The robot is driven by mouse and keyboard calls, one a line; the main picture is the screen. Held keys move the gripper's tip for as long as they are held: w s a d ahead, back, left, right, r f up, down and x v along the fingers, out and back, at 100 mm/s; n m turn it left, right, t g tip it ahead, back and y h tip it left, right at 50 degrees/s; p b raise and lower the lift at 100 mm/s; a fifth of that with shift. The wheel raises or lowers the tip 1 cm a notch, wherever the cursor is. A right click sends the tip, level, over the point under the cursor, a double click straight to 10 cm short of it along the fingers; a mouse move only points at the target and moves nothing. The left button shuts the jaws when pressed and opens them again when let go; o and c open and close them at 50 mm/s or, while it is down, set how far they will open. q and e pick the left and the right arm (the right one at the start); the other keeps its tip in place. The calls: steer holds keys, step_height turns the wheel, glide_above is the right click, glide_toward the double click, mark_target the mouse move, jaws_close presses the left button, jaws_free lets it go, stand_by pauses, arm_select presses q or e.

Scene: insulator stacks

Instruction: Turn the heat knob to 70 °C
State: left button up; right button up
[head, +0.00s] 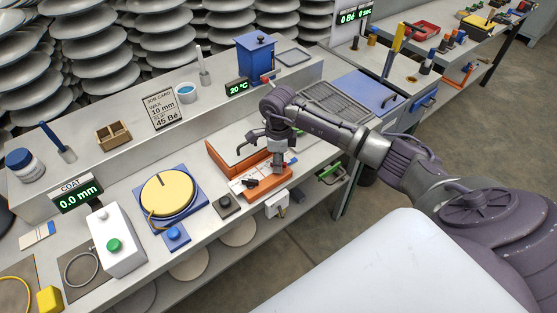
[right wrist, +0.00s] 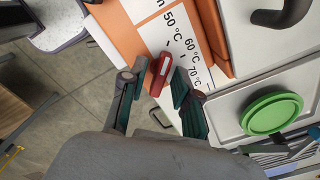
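The red heat knob (right wrist: 160,74) with a pale stripe sits on a white scale plate (right wrist: 185,28) marked 50 °C, 60 °C and 70 °C, in an orange housing. I cannot tell exactly which mark it points to. My right gripper (right wrist: 157,82) is open, with one finger on each side of the knob; the gap to each finger is small. In the head view the right gripper (head: 278,163) is over the orange unit (head: 264,190) and hides the knob. A display (head: 237,88) reads 20 °C. My left gripper is not in view.
A blue box (head: 255,58) stands on the shelf behind. A yellow disc on a blue base (head: 168,193) and a small black device (head: 225,204) lie left of the orange unit.

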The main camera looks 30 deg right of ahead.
jaws_close()
steer(key=shift+m, duration=0.5)
steer(key=m+b, duration=0.1)
steer(key=m, duration=0.6)
steer(key=shift+m+b, duration=0.3)
steer(key=m, duration=0.9)
steer(key=shift+m, duration=0.4)
steer(key=shift+r, duration=0.1)
